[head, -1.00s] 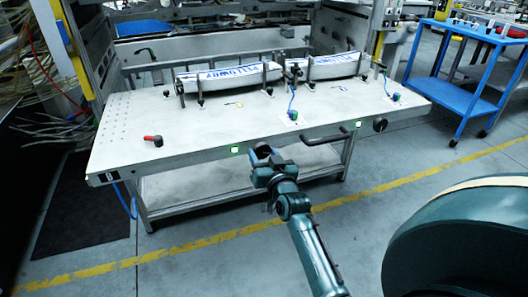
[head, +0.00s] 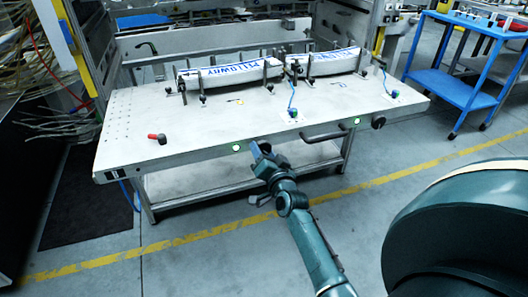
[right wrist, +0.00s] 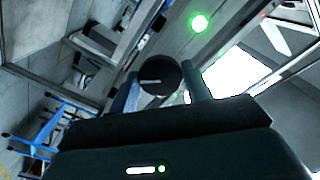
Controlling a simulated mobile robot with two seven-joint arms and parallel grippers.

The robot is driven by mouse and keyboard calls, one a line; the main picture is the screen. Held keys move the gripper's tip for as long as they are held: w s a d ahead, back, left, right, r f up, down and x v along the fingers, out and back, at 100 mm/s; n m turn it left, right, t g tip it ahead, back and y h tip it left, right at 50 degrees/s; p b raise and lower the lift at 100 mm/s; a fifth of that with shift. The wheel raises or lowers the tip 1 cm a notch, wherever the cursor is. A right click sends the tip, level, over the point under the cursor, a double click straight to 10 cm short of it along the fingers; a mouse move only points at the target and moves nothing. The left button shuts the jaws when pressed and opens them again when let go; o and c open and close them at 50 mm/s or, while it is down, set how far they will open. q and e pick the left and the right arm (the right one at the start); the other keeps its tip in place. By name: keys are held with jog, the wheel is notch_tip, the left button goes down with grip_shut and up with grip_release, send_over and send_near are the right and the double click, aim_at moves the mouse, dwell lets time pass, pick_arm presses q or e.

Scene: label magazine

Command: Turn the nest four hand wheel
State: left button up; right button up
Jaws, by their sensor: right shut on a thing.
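The hand wheel (right wrist: 160,72) is a round black knob with a pale line on its face. In the right wrist view it sits between the two fingers of my right gripper (right wrist: 166,88), which is shut on it. In the head view my right gripper (head: 258,151) is at the front edge of the bench (head: 200,125), just right of a lit green lamp (head: 237,148), and hides the wheel. The lamp also shows in the right wrist view (right wrist: 199,23). No nest number is legible. My left gripper is out of view.
A second black knob (head: 379,123) and green lamp (head: 357,121) are farther right on the front edge. A dark bar handle (head: 322,136) juts out between. White lettered strips (head: 225,76) stand in holders on top. A red-tipped lever (head: 156,137) lies left. A blue cart (head: 450,90) stands right.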

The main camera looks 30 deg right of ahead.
dwell(0.3)
jog(key=o, duration=1)
jog(key=shift+c, duration=0.2)
jog(key=shift+s, duration=0.2)
pick_arm(q)
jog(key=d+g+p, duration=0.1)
jog(key=p, duration=0.1)
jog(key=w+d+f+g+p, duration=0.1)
jog(key=p, duration=0.2)
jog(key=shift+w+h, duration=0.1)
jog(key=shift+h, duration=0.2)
pick_arm(e)
jog(key=v, duration=1.2)
jog(key=shift+s, duration=0.4)
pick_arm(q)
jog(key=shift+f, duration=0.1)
pick_arm(e)
jog(key=shift+a, duration=0.1)
